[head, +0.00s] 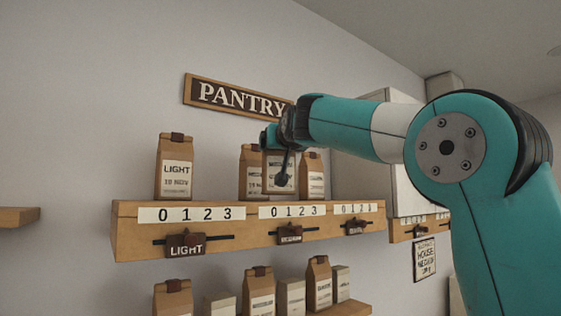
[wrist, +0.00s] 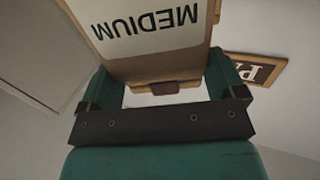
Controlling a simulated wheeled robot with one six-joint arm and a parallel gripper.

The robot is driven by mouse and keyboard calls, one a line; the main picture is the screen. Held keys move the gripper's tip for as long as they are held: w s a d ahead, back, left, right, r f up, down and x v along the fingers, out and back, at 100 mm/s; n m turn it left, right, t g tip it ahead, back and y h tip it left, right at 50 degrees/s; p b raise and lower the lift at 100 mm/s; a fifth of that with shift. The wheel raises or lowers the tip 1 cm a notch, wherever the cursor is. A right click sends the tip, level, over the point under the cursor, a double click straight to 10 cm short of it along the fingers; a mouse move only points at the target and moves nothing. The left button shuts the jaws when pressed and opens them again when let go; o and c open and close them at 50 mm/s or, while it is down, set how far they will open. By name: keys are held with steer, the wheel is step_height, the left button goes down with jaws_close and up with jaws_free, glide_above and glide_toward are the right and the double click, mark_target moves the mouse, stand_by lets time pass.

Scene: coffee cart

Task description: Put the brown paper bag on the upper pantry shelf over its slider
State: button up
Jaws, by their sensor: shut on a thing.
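My gripper (head: 284,150) is shut on a brown paper bag (wrist: 150,71), whose label reads MEDIUM, upside down in the wrist view. In the head view the held bag (head: 281,184) is partly covered by my gripper. It is at the upper pantry shelf (head: 128,232), above the middle slider (head: 289,233). I cannot tell whether its base touches the shelf. The left slider (head: 185,244) reads LIGHT; the right slider (head: 355,227) is too small to read. Each has a 0 1 2 3 strip above it.
A bag labelled LIGHT (head: 175,168) stands at the shelf's left. Other bags stand close on the left (head: 251,172) and right (head: 313,176) of the held one. A lower shelf (head: 345,309) holds several bags and boxes. A PANTRY sign (wrist: 257,70) hangs above.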

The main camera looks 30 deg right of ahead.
steer(key=shift+f+b, duration=0.3)
steer(key=shift+f, duration=0.6)
steer(key=shift+r, duration=0.1)
steer(key=o, duration=1.5)
steer(key=shift+b+v, duration=2.7)
steer(key=shift+v, duration=3.35)
